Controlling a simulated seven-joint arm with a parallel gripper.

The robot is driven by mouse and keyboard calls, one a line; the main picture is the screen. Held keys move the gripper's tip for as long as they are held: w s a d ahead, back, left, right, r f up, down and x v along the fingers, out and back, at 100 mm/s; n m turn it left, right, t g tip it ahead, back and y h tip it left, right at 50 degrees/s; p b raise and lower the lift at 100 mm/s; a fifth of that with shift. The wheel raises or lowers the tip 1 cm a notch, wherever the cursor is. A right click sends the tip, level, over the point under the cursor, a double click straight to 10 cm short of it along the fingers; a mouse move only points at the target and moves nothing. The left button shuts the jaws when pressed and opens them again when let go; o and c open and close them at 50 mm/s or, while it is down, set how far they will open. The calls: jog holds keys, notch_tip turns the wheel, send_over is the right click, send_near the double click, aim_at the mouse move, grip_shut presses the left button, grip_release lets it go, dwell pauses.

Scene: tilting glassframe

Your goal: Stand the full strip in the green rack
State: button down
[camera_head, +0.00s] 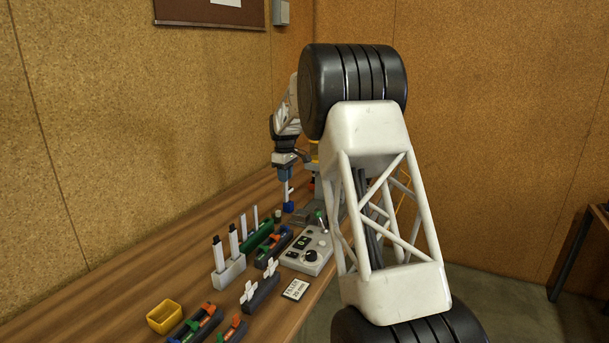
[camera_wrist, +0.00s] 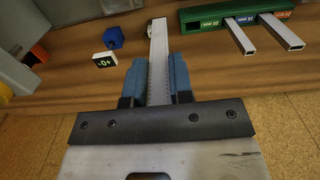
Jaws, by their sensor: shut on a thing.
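In the wrist view my gripper (camera_wrist: 157,78) has blue finger pads closed on a long pale grey strip (camera_wrist: 159,45), which reaches away from the pads toward the table. The green rack (camera_wrist: 190,23) is at the upper right of that view, to the right of the held strip and apart from it. Two pale strips (camera_wrist: 240,36) stand in its right-hand slots, and its left slot looks empty. In the head view the green rack (camera_head: 257,238) is on the table, and my gripper (camera_head: 285,176) is small and pointing down beyond it.
A blue block (camera_wrist: 113,38) and a small black sign (camera_wrist: 104,59) lie left of the strip. A grey control box (camera_head: 308,250), a white holder with two markers (camera_head: 228,272), dark racks and a yellow bin (camera_head: 164,316) crowd the nearer table. My arm covers the middle of the head view.

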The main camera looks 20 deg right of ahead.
jog(key=a, duration=0.7)
jog(key=shift+s+a+r, duration=0.2)
jog(key=shift+a+r, duration=0.05)
jog(key=shift+a, duration=0.15)
jog(key=shift+f, duration=2.9)
notch_tip(320, 180, down, 6)
dwell(3.5)
jog(key=c, duration=0.9)
grip_release()
